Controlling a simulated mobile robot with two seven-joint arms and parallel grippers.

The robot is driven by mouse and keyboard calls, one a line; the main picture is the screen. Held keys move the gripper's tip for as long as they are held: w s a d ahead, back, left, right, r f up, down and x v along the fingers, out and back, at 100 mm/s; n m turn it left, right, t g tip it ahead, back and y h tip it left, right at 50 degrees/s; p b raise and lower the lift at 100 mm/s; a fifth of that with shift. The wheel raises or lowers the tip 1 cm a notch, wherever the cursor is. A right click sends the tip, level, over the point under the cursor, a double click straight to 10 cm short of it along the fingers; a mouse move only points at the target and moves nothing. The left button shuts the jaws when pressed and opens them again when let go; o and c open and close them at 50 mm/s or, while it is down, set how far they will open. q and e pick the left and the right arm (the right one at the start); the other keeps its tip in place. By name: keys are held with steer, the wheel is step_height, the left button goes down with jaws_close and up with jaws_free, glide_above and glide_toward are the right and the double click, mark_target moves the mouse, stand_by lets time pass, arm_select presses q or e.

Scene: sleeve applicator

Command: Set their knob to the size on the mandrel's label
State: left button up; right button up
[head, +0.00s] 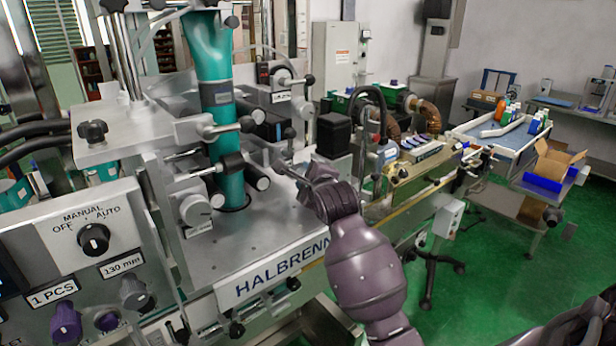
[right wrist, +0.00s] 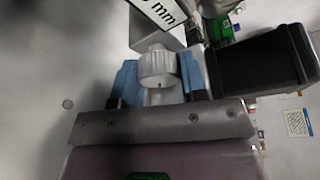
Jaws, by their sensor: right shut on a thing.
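My right gripper (head: 308,180) is to the right of the mandrel's lower part. In the right wrist view its blue-padded fingers (right wrist: 158,80) are on both sides of a white ribbed knob (right wrist: 157,68) and are shut on it. A white label (right wrist: 165,10) ending in "mm" is above this knob, with its number cut off. The head view does not clearly show the held knob. My left gripper is not in view.
The control panel at left has a MANUAL/OFF/AUTO switch (head: 93,239), a "130 mm" label (head: 122,265) and purple knobs. A grey-white dial (head: 196,210) is left of the mandrel's foot. A black box (head: 333,134) stands behind my gripper. A conveyor (head: 430,180) runs off right.

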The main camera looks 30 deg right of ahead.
steer(key=shift+n+t+h, duration=0.4)
steer(key=shift+n, duration=0.8)
steer(key=o, duration=0.9)
steer(key=shift+s, duration=0.15)
steer(key=b+v, duration=0.1)
steer(key=v, duration=0.9)
steer(key=shift+s+a, duration=0.15)
steer(key=shift+s, duration=0.15)
